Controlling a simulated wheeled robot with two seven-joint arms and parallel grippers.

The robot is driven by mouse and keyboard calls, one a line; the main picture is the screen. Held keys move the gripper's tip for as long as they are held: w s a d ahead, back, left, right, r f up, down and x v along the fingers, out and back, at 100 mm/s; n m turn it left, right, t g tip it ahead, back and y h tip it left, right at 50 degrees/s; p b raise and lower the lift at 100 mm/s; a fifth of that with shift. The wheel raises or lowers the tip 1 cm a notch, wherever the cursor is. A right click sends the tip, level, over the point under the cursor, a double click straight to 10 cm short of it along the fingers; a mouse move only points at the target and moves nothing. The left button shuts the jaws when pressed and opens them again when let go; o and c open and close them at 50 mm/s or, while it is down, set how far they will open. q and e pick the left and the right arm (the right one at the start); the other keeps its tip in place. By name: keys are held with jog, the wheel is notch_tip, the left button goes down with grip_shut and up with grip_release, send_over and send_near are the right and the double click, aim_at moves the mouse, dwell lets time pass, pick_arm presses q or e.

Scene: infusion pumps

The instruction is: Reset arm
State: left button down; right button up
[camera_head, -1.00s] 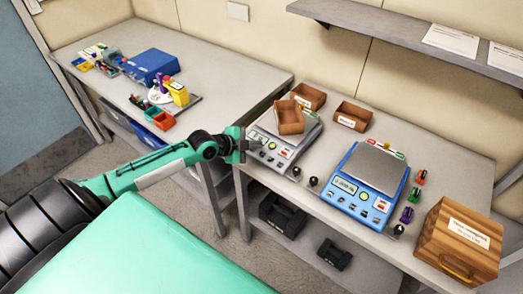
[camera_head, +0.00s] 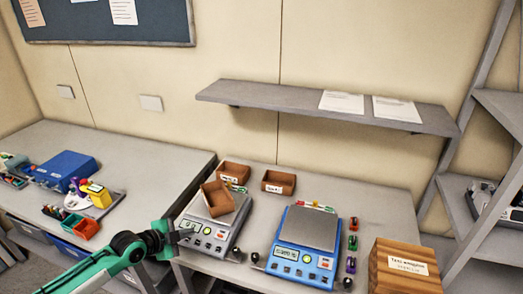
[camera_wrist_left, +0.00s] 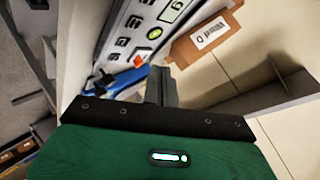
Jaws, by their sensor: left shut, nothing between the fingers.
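My left arm comes in from the lower left in the head view, green with a black wrist. Its gripper (camera_head: 178,236) is shut and empty, close to the front left of the grey scale (camera_head: 208,236). In the left wrist view the shut fingers (camera_wrist_left: 162,86) point toward the grey scale's panel (camera_wrist_left: 140,35) and a brown box with a white label (camera_wrist_left: 203,38). I cannot tell whether the fingers touch the scale. My right gripper is in neither view.
A brown box (camera_head: 217,198) sits tilted on the grey scale. A blue scale (camera_head: 307,228) stands to the right, with a wooden box (camera_head: 405,268) beyond. Two more brown boxes (camera_head: 233,172) (camera_head: 278,182) stand behind. A shelf (camera_head: 270,103) hangs above. The left table holds a blue case (camera_head: 66,170).

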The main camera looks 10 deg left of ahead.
pick_arm(q)
jog(key=s+d+f+n+g, duration=0.2)
jog(key=s+d+f, duration=0.1)
jog(key=s+d, duration=0.4)
jog(key=s+d+f+n+g, duration=0.2)
jog(key=s+d+f+n, duration=0.15)
jog(key=s+d, duration=0.35)
jog(key=s+r+n+g+y, duration=0.25)
jog(key=s+n+y, duration=0.4)
jog(key=s, duration=0.95)
notch_tip(320, 180, down, 32)
jog(key=n+g+h, duration=0.1)
jog(key=g+h, duration=0.1)
jog(key=s+a+f+g, duration=0.1)
jog(key=s+a+f, duration=0.2)
jog(key=s+f, duration=1.6)
jog(key=shift+s+a, duration=0.2)
jog(key=shift+s, duration=0.05)
